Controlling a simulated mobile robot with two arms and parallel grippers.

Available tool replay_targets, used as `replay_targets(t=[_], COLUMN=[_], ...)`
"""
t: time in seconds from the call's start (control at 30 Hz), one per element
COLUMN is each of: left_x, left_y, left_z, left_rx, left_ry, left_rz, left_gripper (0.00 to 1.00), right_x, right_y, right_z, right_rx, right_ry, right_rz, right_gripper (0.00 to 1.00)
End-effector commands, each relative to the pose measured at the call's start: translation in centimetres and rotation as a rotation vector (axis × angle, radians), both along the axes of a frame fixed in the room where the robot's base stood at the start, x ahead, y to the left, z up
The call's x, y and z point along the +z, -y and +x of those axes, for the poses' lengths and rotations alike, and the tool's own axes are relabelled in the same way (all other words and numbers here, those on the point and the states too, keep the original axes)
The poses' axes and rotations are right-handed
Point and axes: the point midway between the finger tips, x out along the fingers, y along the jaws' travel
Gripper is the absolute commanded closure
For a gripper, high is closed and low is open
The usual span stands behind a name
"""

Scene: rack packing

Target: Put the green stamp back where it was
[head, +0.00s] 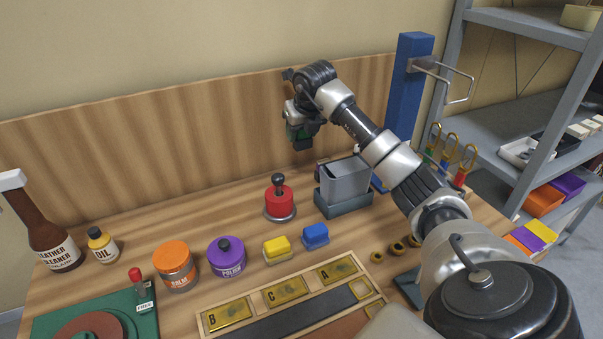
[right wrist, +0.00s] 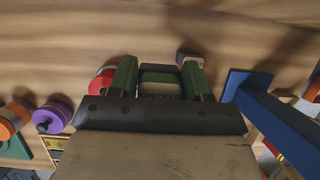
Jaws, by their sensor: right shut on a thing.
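The green stamp (right wrist: 160,78) is between the fingers of my right gripper (right wrist: 159,75), with the word CHECKED showing on it in the right wrist view. In the head view my right gripper (head: 301,138) is raised above the back of the bench, in front of the wooden back panel. It is shut on the stamp, which is mostly hidden there. A yellow stamp-like block (head: 277,249) and a blue one (head: 315,236) stand side by side on the bench, below and apart from the gripper. My left gripper is not in view.
A red-based knobbed item (head: 280,202) and a grey bin (head: 346,180) stand below the gripper. A purple polish tin (head: 227,258), orange balm jar (head: 175,265) and lettered tray (head: 206,318) are nearer. A blue post (head: 408,85) rises at right.

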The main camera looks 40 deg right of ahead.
Motion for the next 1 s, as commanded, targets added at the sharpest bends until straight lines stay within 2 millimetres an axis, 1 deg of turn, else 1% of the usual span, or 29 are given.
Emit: replay_targets(t=[0.03, 0.1, 0.2, 0.3, 0.57, 0.7, 0.77, 1.0], left_x=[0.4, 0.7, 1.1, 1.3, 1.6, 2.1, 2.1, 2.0], left_y=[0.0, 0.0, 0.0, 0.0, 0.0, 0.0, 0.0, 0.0], left_z=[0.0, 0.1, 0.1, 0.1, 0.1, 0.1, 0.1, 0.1], left_rx=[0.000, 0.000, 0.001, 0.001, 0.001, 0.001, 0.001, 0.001], left_ry=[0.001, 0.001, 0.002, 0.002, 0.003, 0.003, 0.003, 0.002], left_rz=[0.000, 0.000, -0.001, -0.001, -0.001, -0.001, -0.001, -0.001], left_gripper=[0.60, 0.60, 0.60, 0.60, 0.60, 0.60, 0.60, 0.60], right_x=[-1.5, -3.3, -5.6, -7.2, -9.3, -11.3, -12.0, -12.2], right_y=[-0.1, -0.1, -0.1, 0.0, -0.1, -0.1, 0.0, 0.0], right_z=[-0.1, -0.1, 0.0, 0.0, 0.0, 0.0, 0.0, 0.0], right_rx=[0.000, 0.000, 0.000, -0.001, 0.000, 0.000, -0.001, 0.000], right_ry=[-0.006, -0.006, -0.003, -0.002, 0.000, -0.001, -0.002, 0.002], right_rz=[0.003, 0.003, 0.003, 0.002, 0.002, 0.004, 0.002, -0.001], right_gripper=[0.67, 0.67, 0.67, 0.67, 0.67, 0.67, 0.67, 0.67])
